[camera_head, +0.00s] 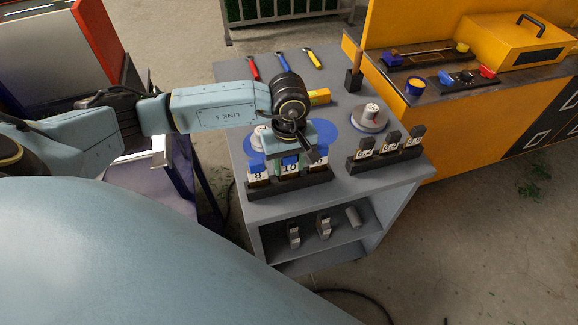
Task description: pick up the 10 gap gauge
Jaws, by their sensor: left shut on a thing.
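The 10 gap gauge (289,169) shows its white label marked 10 in the middle slot area of the black front rack (291,187). My left gripper (290,159) points down over it and is shut on its upper part. The gauge stands upright; whether its foot is clear of the slot I cannot tell. The 8 gauge (258,176) stands to its left in the same rack. Another gauge (319,165) stands to its right, its label partly hidden by my gripper. My right gripper is not in view.
A second black rack (390,155) with several gauges stands to the right. Behind are a grey round part (369,117), a yellow block (319,96) and tools (253,68). The grey table's (400,190) front right corner is clear. A yellow workbench (455,135) stands at the right.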

